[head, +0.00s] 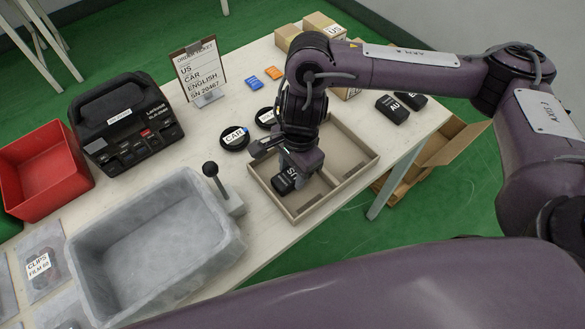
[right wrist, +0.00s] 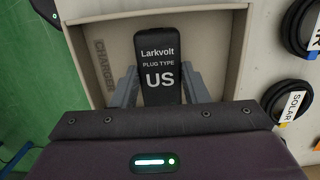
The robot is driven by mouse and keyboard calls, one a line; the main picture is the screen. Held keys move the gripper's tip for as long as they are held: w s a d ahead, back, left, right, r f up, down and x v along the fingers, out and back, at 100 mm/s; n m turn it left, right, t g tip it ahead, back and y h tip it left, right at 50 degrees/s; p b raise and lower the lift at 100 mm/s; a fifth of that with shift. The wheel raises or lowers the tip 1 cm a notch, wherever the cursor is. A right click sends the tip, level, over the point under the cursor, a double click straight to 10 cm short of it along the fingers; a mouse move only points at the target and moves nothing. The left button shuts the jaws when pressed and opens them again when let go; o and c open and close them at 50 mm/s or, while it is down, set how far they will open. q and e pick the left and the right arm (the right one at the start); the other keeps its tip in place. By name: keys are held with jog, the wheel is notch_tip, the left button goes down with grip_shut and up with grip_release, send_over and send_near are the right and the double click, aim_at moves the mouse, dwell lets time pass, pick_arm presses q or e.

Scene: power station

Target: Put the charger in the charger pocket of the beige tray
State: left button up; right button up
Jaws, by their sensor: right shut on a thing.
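The black charger (head: 284,182) is marked US and sits within the near-left pocket of the beige tray (head: 338,190), below the rim. In the right wrist view the charger (right wrist: 160,45) reads "Larkvolt plug type US", and the word CHARGER shows on the floor of the same pocket of the tray (right wrist: 115,60). My right gripper (head: 293,172) is shut on the charger, one finger on each side, as the right wrist view (right wrist: 158,88) shows. I cannot tell whether the charger touches the pocket floor. My left gripper is not in view.
A grey basin (head: 150,240), an order ticket (head: 199,68) and a black device (head: 125,120) stand further left. The tray's far-right compartment looks empty.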

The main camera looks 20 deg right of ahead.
jog(key=shift+f, duration=0.25)
jog(key=o, duration=1.1)
jog(key=shift+r, duration=0.1)
jog(key=shift+r, duration=0.1)
jog(key=shift+r, duration=0.25)
notch_tip(320, 180, up, 12)
jog(key=d+p, duration=0.1)
jog(key=p, duration=0.1)
jog(key=shift+w+d+f, duration=0.2)
jog(key=shift+w+f, duration=0.05)
